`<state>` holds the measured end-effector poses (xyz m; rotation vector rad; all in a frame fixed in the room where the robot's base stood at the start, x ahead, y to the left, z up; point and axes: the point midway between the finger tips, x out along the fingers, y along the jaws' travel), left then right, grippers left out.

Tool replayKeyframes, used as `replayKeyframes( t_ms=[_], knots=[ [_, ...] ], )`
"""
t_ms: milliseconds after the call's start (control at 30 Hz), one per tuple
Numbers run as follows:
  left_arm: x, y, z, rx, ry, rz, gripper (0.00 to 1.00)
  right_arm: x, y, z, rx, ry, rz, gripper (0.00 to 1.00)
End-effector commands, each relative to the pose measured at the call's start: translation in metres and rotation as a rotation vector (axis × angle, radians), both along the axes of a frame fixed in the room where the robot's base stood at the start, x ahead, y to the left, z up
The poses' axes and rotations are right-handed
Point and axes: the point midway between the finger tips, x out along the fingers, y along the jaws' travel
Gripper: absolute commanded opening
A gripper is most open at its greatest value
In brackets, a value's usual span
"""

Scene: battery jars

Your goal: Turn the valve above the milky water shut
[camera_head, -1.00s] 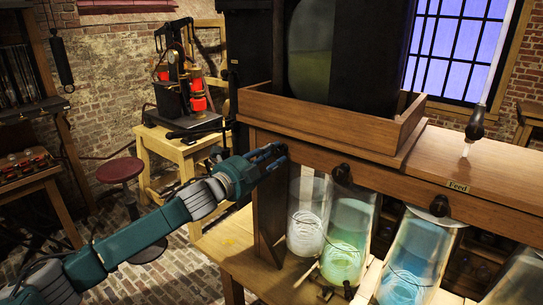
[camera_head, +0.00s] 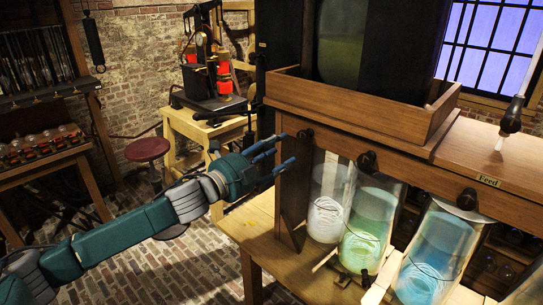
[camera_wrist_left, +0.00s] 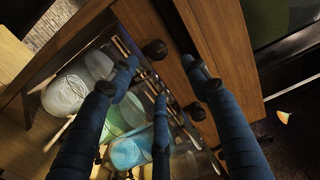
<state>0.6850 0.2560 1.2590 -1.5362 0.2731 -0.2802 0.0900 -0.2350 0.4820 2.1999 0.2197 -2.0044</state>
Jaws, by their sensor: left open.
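The milky-water jar (camera_head: 327,215) is the leftmost glass jar under the wooden cabinet, with whitish liquid low inside. The black valve knob (camera_head: 305,135) above it sits on the cabinet's front beam. My left gripper (camera_head: 283,152) is open, just left of and slightly below this knob in the head view, its fingers spread and empty. In the left wrist view the fingers (camera_wrist_left: 160,85) reach toward the beam, with a dark knob (camera_wrist_left: 154,49) between them and the milky jar (camera_wrist_left: 64,95) on the left. Contact with the knob cannot be seen. My right gripper is not in view.
Jars of green (camera_head: 364,240) and blue (camera_head: 425,275) liquid stand to the right. A second knob (camera_head: 366,162) and third knob (camera_head: 467,199) sit on the same beam. A plate reads "Feed" (camera_head: 488,181). A red stool (camera_head: 147,149) stands on open brick floor behind my arm.

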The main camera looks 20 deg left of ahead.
Motion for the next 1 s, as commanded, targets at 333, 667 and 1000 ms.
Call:
replayKeyframes(
  t_ms=[333,667,1000],
  knots=[
    [-0.027,0.009,0.0,-0.001,-0.001,-0.001,0.48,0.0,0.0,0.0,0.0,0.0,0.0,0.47],
    [-0.027,0.009,0.001,-0.001,-0.001,-0.001,0.48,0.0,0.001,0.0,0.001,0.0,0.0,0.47],
    [-0.013,0.028,-0.043,-0.07,0.065,0.051,0.48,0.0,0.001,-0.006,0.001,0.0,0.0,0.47]
  ],
)
